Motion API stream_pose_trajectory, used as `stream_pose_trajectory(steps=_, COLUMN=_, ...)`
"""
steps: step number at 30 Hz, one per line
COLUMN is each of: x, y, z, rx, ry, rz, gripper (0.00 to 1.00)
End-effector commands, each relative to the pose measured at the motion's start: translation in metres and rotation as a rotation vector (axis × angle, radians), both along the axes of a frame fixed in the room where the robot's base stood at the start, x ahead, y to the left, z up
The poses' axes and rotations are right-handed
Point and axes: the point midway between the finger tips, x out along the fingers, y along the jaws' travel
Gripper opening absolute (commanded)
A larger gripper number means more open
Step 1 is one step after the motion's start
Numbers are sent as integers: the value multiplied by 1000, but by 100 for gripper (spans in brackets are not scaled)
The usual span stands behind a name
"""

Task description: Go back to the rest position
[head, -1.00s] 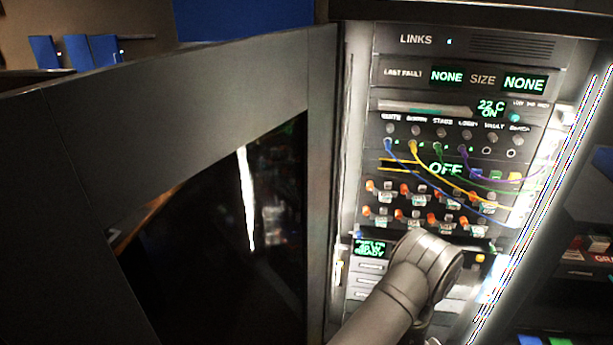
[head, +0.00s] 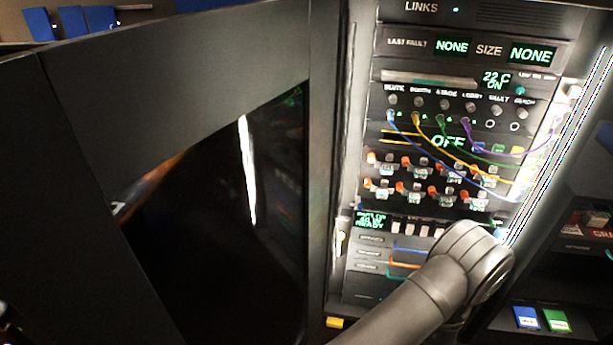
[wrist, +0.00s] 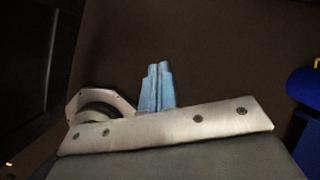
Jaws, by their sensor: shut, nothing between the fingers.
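My gripper (wrist: 158,68) shows in the wrist view. Its two blue fingers are together, with nothing between them. Beyond the fingertips is a plain dark brown surface, and they do not visibly touch anything. In the head view my grey arm comes up from the bottom, in front of the lower right part of the rack panel (head: 455,105). The gripper itself is hidden there behind the arm.
An open dark cabinet door (head: 60,220) fills the left of the head view. Blue, yellow, green and purple cables hang from the panel's upper sockets. A shelf with a blue box (head: 526,318) and a green box (head: 557,320) is at the lower right. A blue object (wrist: 303,85) is at the wrist view's right edge.

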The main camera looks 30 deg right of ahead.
Motion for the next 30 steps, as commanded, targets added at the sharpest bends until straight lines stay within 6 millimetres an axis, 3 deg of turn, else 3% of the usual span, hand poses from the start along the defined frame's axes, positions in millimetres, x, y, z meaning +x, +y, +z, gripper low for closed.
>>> stream_pose_trajectory(steps=9, x=6, y=0, z=14, rx=-5, ry=-146, rz=-27, gripper=0)
stream_pose_trajectory(steps=20, x=7, y=0, z=16, rx=-8, ry=-165, rz=-29, gripper=0)
stream_pose_trajectory(steps=23, x=7, y=0, z=16, rx=-7, ry=-164, rz=-29, gripper=16)
stream_pose_trajectory(steps=30, x=7, y=0, z=16, rx=-7, ry=-163, rz=-28, gripper=63)
